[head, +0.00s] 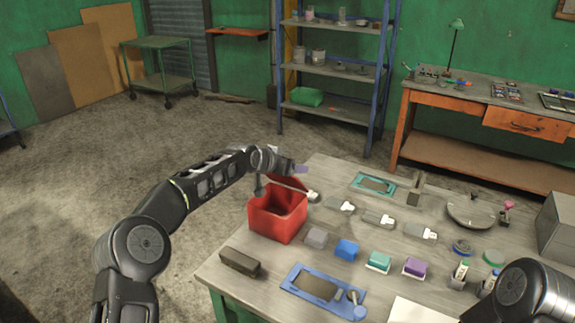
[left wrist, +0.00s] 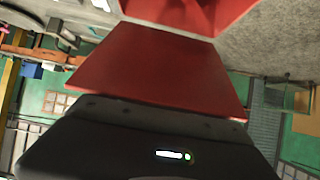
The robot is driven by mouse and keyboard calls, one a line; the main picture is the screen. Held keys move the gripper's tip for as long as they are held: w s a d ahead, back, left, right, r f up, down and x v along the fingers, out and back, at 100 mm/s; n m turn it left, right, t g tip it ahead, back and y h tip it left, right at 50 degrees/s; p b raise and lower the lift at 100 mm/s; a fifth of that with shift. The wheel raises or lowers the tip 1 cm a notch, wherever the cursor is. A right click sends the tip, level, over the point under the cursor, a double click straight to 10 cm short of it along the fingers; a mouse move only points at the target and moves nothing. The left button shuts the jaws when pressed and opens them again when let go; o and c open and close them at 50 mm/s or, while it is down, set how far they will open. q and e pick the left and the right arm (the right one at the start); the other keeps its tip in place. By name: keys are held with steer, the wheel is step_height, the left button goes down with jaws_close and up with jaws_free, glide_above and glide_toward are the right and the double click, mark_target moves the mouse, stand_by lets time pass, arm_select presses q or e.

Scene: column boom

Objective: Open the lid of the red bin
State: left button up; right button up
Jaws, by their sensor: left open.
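The red bin (head: 277,222) stands on the near-left part of the workbench, and its dark inside shows from above. Its red lid (head: 288,182) is raised at the far side of the bin, partly hidden by my left gripper. In the left wrist view the lid (left wrist: 158,72) is a broad red panel, with the bin's red inside (left wrist: 185,12) beyond its hinge edge. My left gripper (head: 272,186) is open, over the bin's far rim close to the lid; whether it touches the lid I cannot tell. My right gripper is out of view.
A blue shelf rack (head: 335,70) stands behind. Open floor lies to the left.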

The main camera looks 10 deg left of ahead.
arm_select(q)
steer(key=shift+s+a+r, duration=0.1)
steer(key=shift+s+r, duration=0.1)
steer(key=b+v, duration=0.2)
steer(key=v, duration=0.4)
steer(key=shift+s+a+b, duration=0.1)
steer(key=shift+s+b, duration=0.15)
steer(key=shift+b, duration=0.15)
steer(key=shift+s+r, duration=0.15)
steer(key=shift+s, duration=0.1)
steer(key=shift+c, duration=0.5)
